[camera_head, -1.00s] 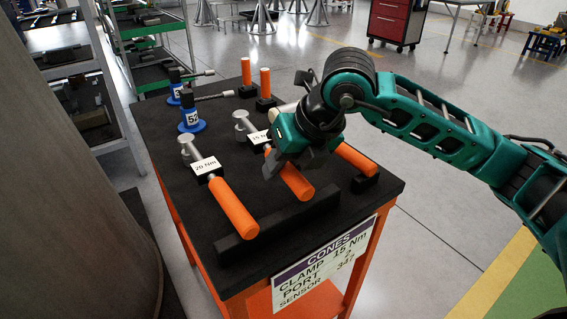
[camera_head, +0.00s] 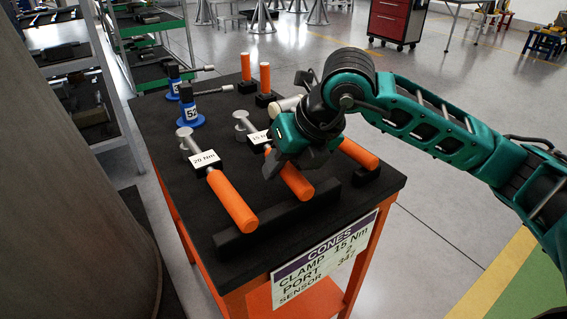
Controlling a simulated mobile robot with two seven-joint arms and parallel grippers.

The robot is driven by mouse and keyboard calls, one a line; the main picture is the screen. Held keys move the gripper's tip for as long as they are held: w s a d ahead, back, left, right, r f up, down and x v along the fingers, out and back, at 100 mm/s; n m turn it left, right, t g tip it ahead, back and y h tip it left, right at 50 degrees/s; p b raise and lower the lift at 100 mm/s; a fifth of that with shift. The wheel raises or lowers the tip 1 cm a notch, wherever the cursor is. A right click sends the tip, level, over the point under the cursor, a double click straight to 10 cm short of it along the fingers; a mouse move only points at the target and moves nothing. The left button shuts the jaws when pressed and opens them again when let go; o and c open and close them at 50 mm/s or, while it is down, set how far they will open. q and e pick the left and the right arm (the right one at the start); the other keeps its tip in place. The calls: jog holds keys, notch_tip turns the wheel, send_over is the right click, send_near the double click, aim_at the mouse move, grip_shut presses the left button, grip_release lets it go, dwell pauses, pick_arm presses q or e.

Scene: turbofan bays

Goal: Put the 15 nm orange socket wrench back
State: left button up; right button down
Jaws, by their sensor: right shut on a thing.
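The 15 Nm wrench has an orange handle (camera_head: 299,184), a grey head (camera_head: 242,122) and a white label (camera_head: 259,138). It lies on the black top of the orange cart, with its handle end by a raised black bar. My right gripper (camera_head: 292,163) is over the middle of this wrench and shut on its handle; the fingers hide part of the handle. Whether the wrench is lifted clear of its rest cannot be told. My left gripper is not in view.
A 20 Nm wrench (camera_head: 232,202) lies parallel to the left. Another orange handle (camera_head: 358,153) lies to the right. Blue cones (camera_head: 191,119) and upright orange handles (camera_head: 265,78) stand toward the back. A black bar (camera_head: 275,223) runs along the front edge, above a CONES sign (camera_head: 330,254).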

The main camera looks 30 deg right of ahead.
jog(key=shift+f, duration=0.15)
dwell(0.3)
jog(key=c, duration=0.8)
grip_release()
jog(key=shift+o, duration=0.5)
jog(key=p+v, duration=0.2)
jog(key=v, duration=1.1)
